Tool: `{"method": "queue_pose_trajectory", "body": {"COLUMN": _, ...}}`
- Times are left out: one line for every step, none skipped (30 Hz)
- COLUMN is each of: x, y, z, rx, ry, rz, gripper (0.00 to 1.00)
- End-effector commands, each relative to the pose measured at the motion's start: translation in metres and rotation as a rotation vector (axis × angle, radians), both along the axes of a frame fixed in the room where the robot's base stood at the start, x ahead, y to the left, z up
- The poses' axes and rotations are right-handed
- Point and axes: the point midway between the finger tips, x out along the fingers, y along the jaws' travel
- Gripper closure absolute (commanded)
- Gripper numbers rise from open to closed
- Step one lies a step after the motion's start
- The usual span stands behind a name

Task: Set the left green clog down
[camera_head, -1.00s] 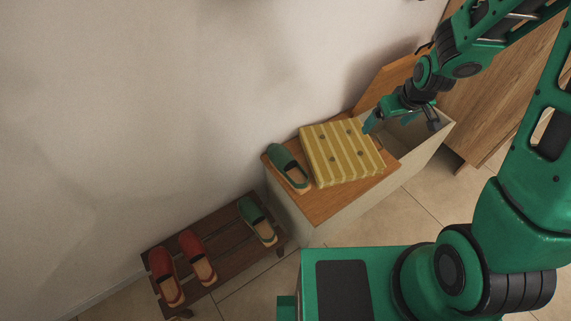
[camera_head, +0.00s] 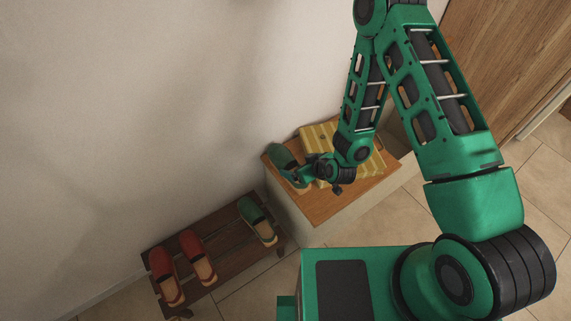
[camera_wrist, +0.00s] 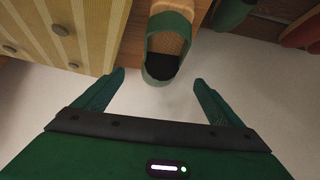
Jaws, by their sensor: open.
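One green clog (camera_head: 281,157) lies on the left end of the wooden bench top (camera_head: 322,211), beside the striped cushion. It also shows in the wrist view (camera_wrist: 182,24), upper middle, with its pale heel part at the top edge. A second green clog (camera_head: 254,219) sits on the right end of the low dark rack. I cannot tell which the task calls left. My gripper (camera_head: 301,177) is at the bench clog in the head view. In the wrist view my gripper (camera_wrist: 159,78) has its fingers apart, one on either side of the clog's near end, with no visible grip.
A yellow striped cushion (camera_head: 317,135) lies on the bench close to my gripper. Two red clogs (camera_head: 162,266) (camera_head: 191,246) stand on the dark slatted rack (camera_head: 225,243). The wall (camera_head: 140,110) is close behind. My arm covers much of the bench's right part.

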Motion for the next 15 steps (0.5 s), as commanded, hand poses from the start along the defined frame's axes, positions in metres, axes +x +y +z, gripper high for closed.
{"method": "queue_pose_trajectory", "body": {"x": 0.0, "y": 0.002, "z": -0.004, "rx": 0.002, "ry": -0.001, "rz": 0.001, "gripper": 0.1}}
{"method": "queue_pose_trajectory", "body": {"x": 0.001, "y": 0.004, "z": -0.006, "rx": 0.002, "ry": -0.002, "rz": 0.001, "gripper": 0.1}}
{"method": "queue_pose_trajectory", "body": {"x": 0.004, "y": 0.006, "z": -0.01, "rx": 0.003, "ry": -0.004, "rz": 0.001, "gripper": 0.1}}
{"method": "queue_pose_trajectory", "body": {"x": 0.007, "y": 0.008, "z": -0.013, "rx": 0.003, "ry": -0.006, "rz": 0.002, "gripper": 0.1}}
{"method": "queue_pose_trajectory", "body": {"x": 0.009, "y": 0.01, "z": -0.016, "rx": 0.003, "ry": -0.005, "rz": 0.001, "gripper": 0.1}}
{"method": "queue_pose_trajectory", "body": {"x": 0.013, "y": 0.012, "z": -0.021, "rx": 0.003, "ry": -0.005, "rz": 0.001, "gripper": 0.1}}
{"method": "queue_pose_trajectory", "body": {"x": 0.015, "y": 0.014, "z": -0.024, "rx": 0.002, "ry": -0.005, "rz": 0.002, "gripper": 0.1}}
{"method": "queue_pose_trajectory", "body": {"x": 0.018, "y": 0.016, "z": -0.027, "rx": 0.002, "ry": -0.005, "rz": 0.002, "gripper": 0.1}}
{"method": "queue_pose_trajectory", "body": {"x": 0.021, "y": 0.018, "z": -0.031, "rx": 0.003, "ry": -0.005, "rz": 0.001, "gripper": 0.1}}
{"method": "queue_pose_trajectory", "body": {"x": 0.023, "y": 0.019, "z": -0.033, "rx": 0.003, "ry": -0.004, "rz": 0.001, "gripper": 0.1}}
{"method": "queue_pose_trajectory", "body": {"x": 0.025, "y": 0.02, "z": -0.036, "rx": 0.003, "ry": -0.004, "rz": 0.001, "gripper": 0.1}}
{"method": "queue_pose_trajectory", "body": {"x": 0.028, "y": 0.021, "z": -0.038, "rx": 0.002, "ry": -0.005, "rz": 0.001, "gripper": 0.1}}
{"method": "queue_pose_trajectory", "body": {"x": 0.029, "y": 0.022, "z": -0.04, "rx": 0.002, "ry": -0.005, "rz": 0.001, "gripper": 0.1}}
{"method": "queue_pose_trajectory", "body": {"x": 0.03, "y": 0.022, "z": -0.041, "rx": 0.002, "ry": -0.004, "rz": 0.001, "gripper": 0.1}}
{"method": "queue_pose_trajectory", "body": {"x": 0.031, "y": 0.023, "z": -0.042, "rx": 0.002, "ry": -0.004, "rz": 0.001, "gripper": 0.1}}
